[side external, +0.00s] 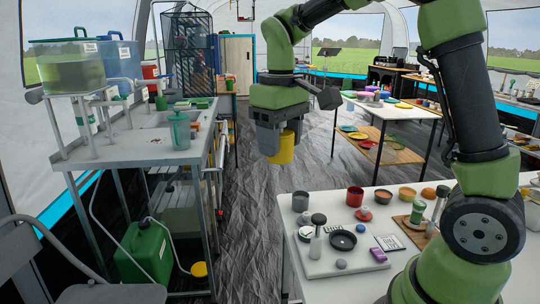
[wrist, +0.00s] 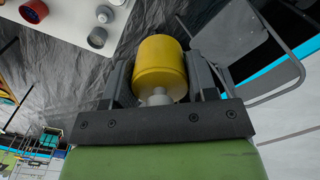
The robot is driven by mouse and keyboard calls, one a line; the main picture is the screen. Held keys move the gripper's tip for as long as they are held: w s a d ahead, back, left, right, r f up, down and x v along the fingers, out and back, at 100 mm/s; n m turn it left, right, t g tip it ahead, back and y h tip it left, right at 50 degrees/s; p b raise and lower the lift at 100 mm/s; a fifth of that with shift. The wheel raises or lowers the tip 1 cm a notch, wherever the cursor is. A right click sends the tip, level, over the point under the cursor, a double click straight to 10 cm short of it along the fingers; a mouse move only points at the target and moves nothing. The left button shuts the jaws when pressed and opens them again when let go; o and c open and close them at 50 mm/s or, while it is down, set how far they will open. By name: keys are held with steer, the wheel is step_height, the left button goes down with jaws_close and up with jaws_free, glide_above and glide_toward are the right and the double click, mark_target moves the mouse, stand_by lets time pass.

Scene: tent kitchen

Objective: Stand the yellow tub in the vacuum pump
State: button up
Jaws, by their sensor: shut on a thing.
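The yellow tub (side external: 284,148) is between the fingers of my gripper (side external: 277,140), which is shut on it. It hangs in the air over the floor, left of and behind the white table. The wrist view shows the tub (wrist: 161,66) between both fingers (wrist: 165,80), with a paler knob-like part at its near end. On the table's near-left corner, a pale flat unit (side external: 343,262) carries a dark round dish, a small bottle with a dark knob and a purple block. It may be the vacuum pump, but I cannot tell for certain. My gripper is well above it.
The white table (side external: 415,190) also holds a grey cup (side external: 300,201), a red pot (side external: 355,196), bowls and a label card (side external: 389,242). A metal sink bench (side external: 140,147) stands at the left. The floor between (side external: 253,215) is open.

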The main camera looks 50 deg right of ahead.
steer(key=s+d+m, duration=0.2)
steer(key=s+d, duration=0.3)
steer(key=d, duration=0.4)
steer(key=m, duration=0.2)
glide_above(342, 242)
steer(key=shift+f, duration=11.3)
steer(key=shift+f, duration=0.55)
steer(key=o, duration=0.3)
steer(key=shift+o, duration=0.7)
